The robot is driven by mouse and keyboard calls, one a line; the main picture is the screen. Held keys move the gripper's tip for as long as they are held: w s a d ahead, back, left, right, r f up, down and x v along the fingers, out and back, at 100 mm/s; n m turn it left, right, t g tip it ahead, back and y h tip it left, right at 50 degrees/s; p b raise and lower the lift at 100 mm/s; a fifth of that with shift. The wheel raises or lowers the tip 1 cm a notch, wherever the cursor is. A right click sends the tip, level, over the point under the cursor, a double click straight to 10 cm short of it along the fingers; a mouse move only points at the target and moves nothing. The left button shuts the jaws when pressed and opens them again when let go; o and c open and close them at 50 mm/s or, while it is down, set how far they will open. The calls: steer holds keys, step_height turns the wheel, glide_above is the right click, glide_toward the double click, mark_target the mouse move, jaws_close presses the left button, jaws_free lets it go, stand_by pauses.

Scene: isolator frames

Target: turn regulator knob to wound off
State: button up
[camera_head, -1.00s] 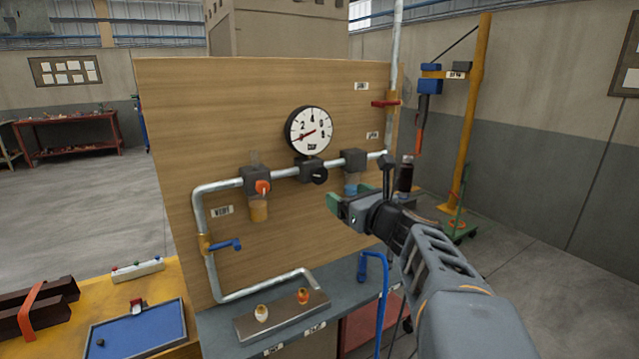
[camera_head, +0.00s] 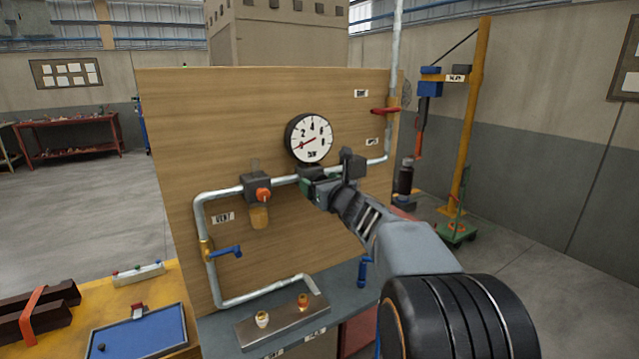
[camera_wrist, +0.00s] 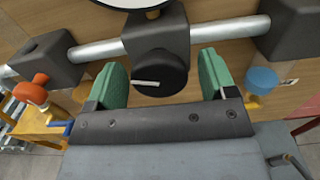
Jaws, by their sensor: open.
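The regulator knob (camera_wrist: 159,74) is a round black knob with a white pointer line, under the grey regulator block (camera_wrist: 156,36) on the pipe. In the wrist view the line lies nearly level. My gripper (camera_wrist: 163,76) is open, with one green finger on each side of the knob and gaps visible on both sides. In the head view my gripper (camera_head: 306,184) covers the knob. The gauge (camera_head: 309,138) above has a white face and a red needle pointing to the lower left.
An orange knob (camera_head: 264,195) on a block stands left of the regulator. A blue-capped part (camera_wrist: 262,80) is to the right. A blue lever (camera_head: 226,251) and red valve handle (camera_head: 385,111) are on the piping. A wooden panel (camera_head: 250,110) stands behind.

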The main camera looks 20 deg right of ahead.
steer(key=shift+c, duration=0.2)
steer(key=c, duration=0.9)
steer(key=shift+f, duration=0.1)
steer(key=shift+b, duration=0.4)
